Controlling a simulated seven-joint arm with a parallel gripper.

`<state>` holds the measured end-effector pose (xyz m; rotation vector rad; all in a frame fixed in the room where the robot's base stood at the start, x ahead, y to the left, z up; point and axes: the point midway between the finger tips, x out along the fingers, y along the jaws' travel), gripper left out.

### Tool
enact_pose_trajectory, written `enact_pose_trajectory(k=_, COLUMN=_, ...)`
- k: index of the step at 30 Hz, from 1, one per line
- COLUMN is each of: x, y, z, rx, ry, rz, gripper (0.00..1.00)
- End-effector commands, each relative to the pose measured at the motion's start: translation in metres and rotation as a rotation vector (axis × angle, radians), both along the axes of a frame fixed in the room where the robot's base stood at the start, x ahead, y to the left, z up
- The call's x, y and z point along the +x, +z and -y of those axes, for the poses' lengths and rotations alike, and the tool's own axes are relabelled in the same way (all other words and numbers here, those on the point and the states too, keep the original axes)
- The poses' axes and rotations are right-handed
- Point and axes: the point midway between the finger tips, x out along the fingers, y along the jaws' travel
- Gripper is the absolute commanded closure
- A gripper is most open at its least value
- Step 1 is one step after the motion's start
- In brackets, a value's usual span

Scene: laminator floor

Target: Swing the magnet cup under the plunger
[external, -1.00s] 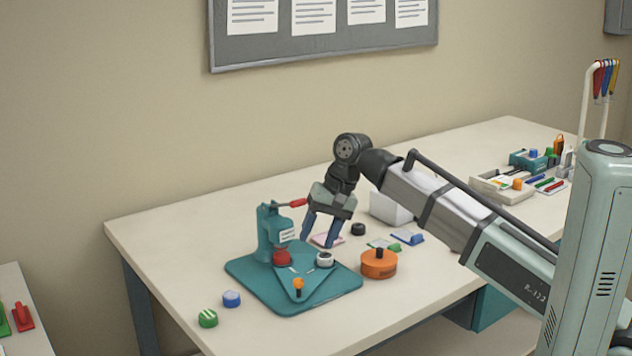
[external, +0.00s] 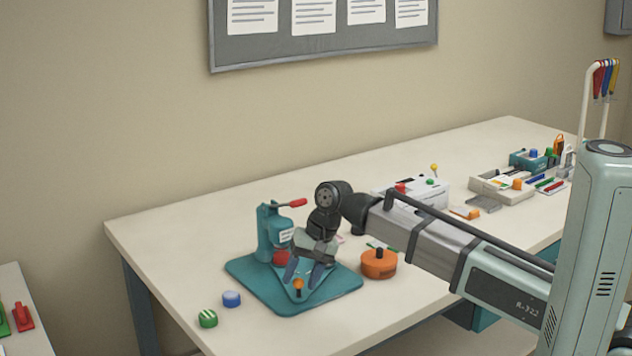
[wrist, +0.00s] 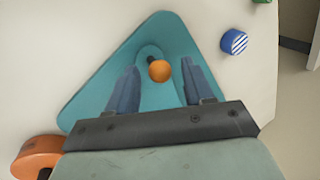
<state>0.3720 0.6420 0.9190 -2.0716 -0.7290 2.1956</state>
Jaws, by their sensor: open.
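The teal press (external: 270,232) has an upright column with a red-tipped lever (external: 292,203) on a flat teal base plate (external: 335,288). A red cup (external: 281,257) sits at the foot of the column, partly hidden by my gripper. An orange knob (external: 298,285) stands near the plate's front. My gripper (external: 302,279) is open, pointing down over the plate by the knob. In the wrist view, the knob (wrist: 159,71) shows between the two open fingers (wrist: 160,80), with a gap on both sides. The pale cup is hidden in both current views, and I cannot tell which cup is the magnet cup.
An orange round container (external: 379,264) stands right of the plate. A blue striped button (external: 231,299) and a green striped one (external: 207,318) lie left of it, near the table edge. A white box (external: 415,193) and trays (external: 502,186) stand farther back right. The table's back left is clear.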

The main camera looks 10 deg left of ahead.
Motion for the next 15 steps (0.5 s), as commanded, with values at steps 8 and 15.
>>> enact_pose_trajectory(k=8, x=-0.0001, y=-0.0002, z=-0.0002, rx=0.0, ry=0.0, rz=0.0, gripper=0.53)
enact_pose_trajectory(k=15, x=-0.0001, y=-0.0002, z=-0.0002, rx=0.0, ry=0.0, rz=0.0, gripper=0.76)
